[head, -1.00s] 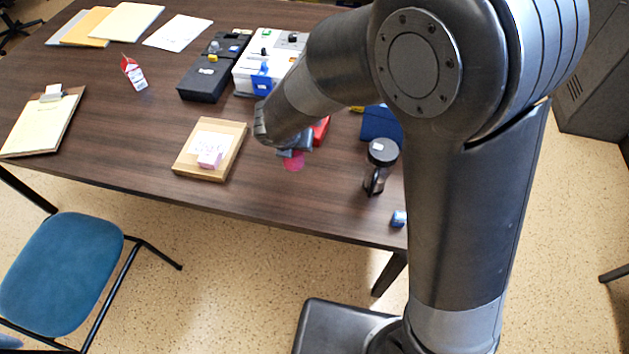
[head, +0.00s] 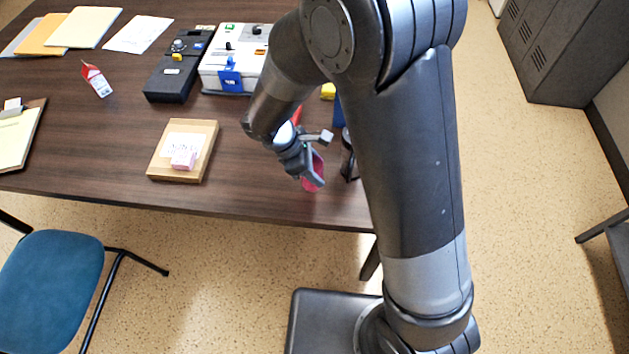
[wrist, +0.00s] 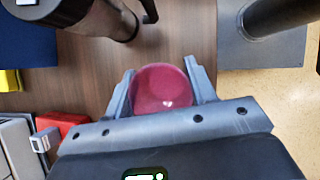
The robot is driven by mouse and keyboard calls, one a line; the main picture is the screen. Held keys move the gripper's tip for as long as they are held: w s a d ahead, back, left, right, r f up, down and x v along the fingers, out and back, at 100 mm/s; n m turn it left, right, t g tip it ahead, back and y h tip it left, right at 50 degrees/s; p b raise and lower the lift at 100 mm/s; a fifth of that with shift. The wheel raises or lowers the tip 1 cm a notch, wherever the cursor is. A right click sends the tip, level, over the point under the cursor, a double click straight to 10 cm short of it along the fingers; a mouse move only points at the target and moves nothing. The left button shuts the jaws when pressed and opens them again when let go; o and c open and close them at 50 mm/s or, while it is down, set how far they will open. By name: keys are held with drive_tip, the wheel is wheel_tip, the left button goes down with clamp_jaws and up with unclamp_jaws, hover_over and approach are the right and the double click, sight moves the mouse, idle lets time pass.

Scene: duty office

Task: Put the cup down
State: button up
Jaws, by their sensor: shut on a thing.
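The cup (wrist: 162,88) is dark pink and round. In the wrist view it sits between the two fingers of my gripper (wrist: 164,82), which is shut on it. In the head view the cup (head: 314,172) shows as a pink patch at the fingertips of my gripper (head: 316,168), over the front part of the dark wooden table (head: 240,190). Much of the cup is hidden by the gripper there. I cannot tell whether its base touches the table.
A dark coffee press (head: 347,160) stands close to the right of the cup, partly behind my arm. Bare table lies between. The table's front edge (head: 270,222) is near.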

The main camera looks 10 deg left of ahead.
drive_tip(key=shift+f, duration=2.6)
drive_tip(key=shift+f, duration=0.1)
drive_tip(key=o, duration=1)
drive_tip(key=shift+c, duration=0.2)
drive_tip(key=v, duration=1.2)
